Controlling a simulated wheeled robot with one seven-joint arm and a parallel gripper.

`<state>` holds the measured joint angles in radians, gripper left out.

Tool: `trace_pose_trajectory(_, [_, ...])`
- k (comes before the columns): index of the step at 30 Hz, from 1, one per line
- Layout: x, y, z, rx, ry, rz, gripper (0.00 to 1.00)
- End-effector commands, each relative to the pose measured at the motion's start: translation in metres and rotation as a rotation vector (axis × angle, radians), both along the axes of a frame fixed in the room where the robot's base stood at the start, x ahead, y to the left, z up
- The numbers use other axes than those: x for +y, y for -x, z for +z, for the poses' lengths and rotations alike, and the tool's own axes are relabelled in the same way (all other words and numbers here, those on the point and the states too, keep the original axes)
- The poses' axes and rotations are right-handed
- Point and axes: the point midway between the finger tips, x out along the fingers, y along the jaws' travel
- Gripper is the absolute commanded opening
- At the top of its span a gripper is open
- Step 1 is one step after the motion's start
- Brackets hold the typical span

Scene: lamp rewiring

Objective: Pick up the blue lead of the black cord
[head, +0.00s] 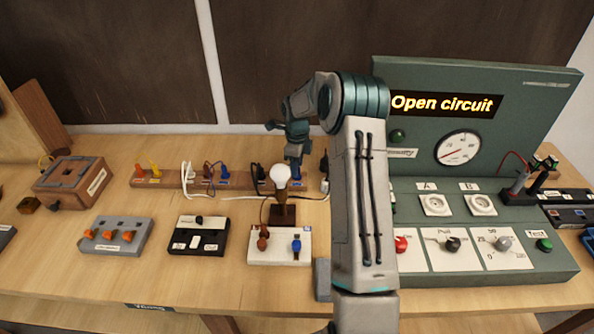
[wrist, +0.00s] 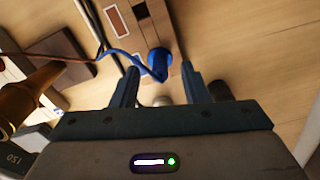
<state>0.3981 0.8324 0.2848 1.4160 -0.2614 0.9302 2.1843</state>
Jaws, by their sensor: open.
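In the wrist view a blue lead (wrist: 119,56) ends in a blue plug (wrist: 158,63) at the end of a wooden strip (wrist: 128,42). My gripper (wrist: 160,68) is open, with one finger to each side of the blue plug. I cannot tell whether either finger touches it. A reddish-brown lead (wrist: 42,58) runs beside the blue one. In the head view my gripper (head: 296,178) points down at the back of the table, behind the lamp bulb (head: 280,174).
The wooden rack (head: 172,181) at the back holds several coloured leads and cords. The lamp's dark base (head: 282,215) stands close in front of my gripper. A white terminal block (head: 279,246) and a black switch box (head: 199,236) stand nearer. The green test panel (head: 480,270) fills the right.

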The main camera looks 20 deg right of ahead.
Motion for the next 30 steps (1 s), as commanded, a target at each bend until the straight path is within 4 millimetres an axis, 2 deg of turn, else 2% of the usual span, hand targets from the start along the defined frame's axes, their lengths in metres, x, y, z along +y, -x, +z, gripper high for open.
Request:
trace_pose_trajectory(4, [-0.001, 0.000, -0.013, 0.001, 0.000, -0.001, 0.41])
trace_pose_trajectory(11, [-0.001, 0.000, -0.017, 0.000, 0.000, -0.001, 0.41])
trace_pose_trajectory(12, [-0.001, 0.000, -0.017, 0.000, 0.000, -0.001, 0.39])
trace_pose_trajectory(16, [-0.001, 0.000, -0.016, 0.001, 0.001, -0.001, 0.02])
trace_pose_trajectory(17, [-0.001, 0.000, -0.016, 0.001, 0.001, -0.001, 0.00])
trace_pose_trajectory(30, [0.000, 0.000, -0.012, -0.002, 0.003, 0.000, 0.00])
